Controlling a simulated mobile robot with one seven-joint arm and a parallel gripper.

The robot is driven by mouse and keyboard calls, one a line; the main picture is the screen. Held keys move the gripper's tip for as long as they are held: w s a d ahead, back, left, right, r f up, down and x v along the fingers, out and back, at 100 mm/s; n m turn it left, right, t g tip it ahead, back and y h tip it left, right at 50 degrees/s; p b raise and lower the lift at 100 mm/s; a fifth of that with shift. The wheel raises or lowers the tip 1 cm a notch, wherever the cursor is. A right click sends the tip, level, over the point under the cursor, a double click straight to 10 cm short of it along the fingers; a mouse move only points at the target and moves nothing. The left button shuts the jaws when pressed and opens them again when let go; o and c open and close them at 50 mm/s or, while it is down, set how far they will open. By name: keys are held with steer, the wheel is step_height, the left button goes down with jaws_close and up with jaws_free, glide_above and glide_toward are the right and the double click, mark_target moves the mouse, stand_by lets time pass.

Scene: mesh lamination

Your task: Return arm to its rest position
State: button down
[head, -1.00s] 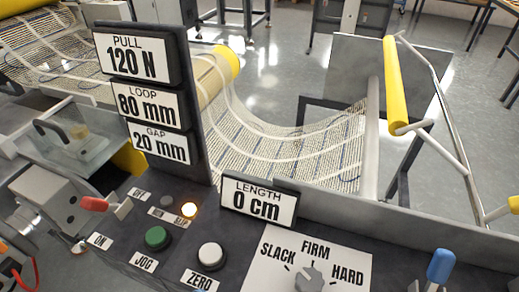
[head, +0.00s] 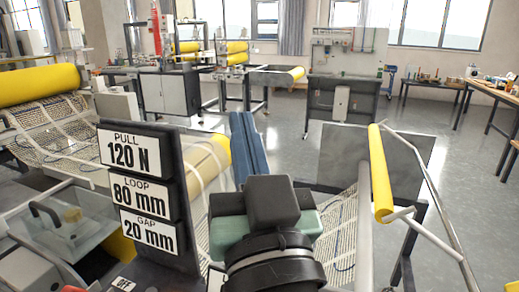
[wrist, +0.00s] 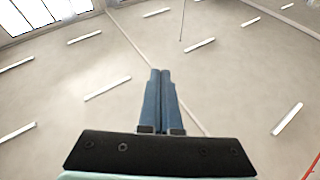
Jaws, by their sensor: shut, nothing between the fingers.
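My gripper (head: 243,135) stands up in the middle of the head view, in front of the machine. Its two blue fingers lie side by side, shut and empty. In the wrist view the fingers (wrist: 160,75) are closed together, with only the pale ceiling and its light strips beyond them. My wrist hides much of the control panel and part of the mesh loop (head: 342,235) in the head view.
The display post (head: 157,190) reading 120 N, 80 mm and 20 mm stands left of my gripper. A yellow roller (head: 379,175) on a metal frame stands to the right. A clear box (head: 70,225) is at the left. Open floor (head: 440,130) lies beyond.

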steer(key=s+d+r+m+t+h, duration=0.1)
steer(key=s+r+t+h, duration=0.2)
steer(key=r, duration=0.4)
steer(key=s+d+r+t+h, duration=0.1)
steer(key=s+r+t+h, duration=0.1)
steer(key=s+r, duration=0.45)
step_height(320, 180, up, 16)
steer(key=w+p, duration=0.2)
steer(key=p, duration=1.5)
steer(key=shift+w+a+r, duration=0.2)
steer(key=shift+w+r, duration=0.05)
steer(key=shift+w, duration=0.15)
